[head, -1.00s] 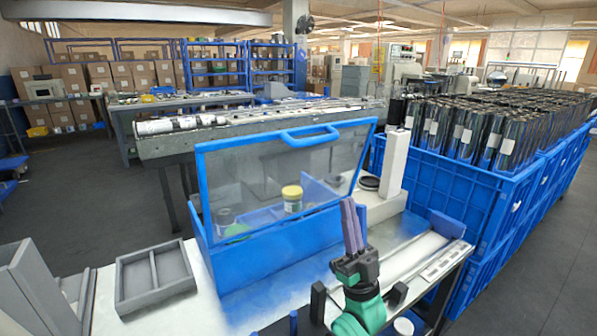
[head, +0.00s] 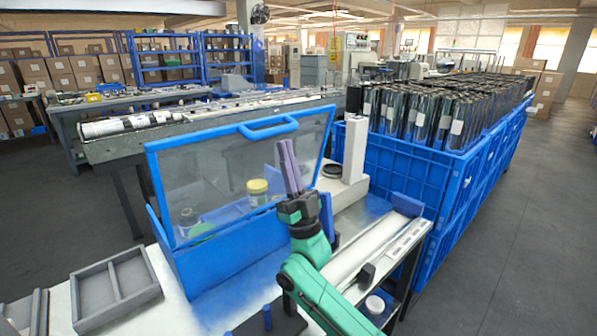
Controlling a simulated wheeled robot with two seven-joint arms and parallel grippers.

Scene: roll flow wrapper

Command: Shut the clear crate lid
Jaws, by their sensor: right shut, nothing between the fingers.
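The clear crate lid (head: 228,160) stands raised and tilted, a see-through panel in a blue frame with a blue handle (head: 269,127) on its top edge. It is attached to the blue crate (head: 222,257) on the white work table. A jar with a yellow lid (head: 257,187) and a green round item show through the panel. My right gripper (head: 288,156) has purple fingers pointing up, shut and empty. In the picture it overlaps the lid's right part; whether it touches the lid I cannot tell. My left gripper is not in view.
A grey divided tray (head: 115,287) lies left of the crate. A white upright post (head: 354,150) stands right of the lid, with a black disc beside it. Large blue crates (head: 400,180) of dark rolls stand at the right. A conveyor (head: 190,127) runs behind.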

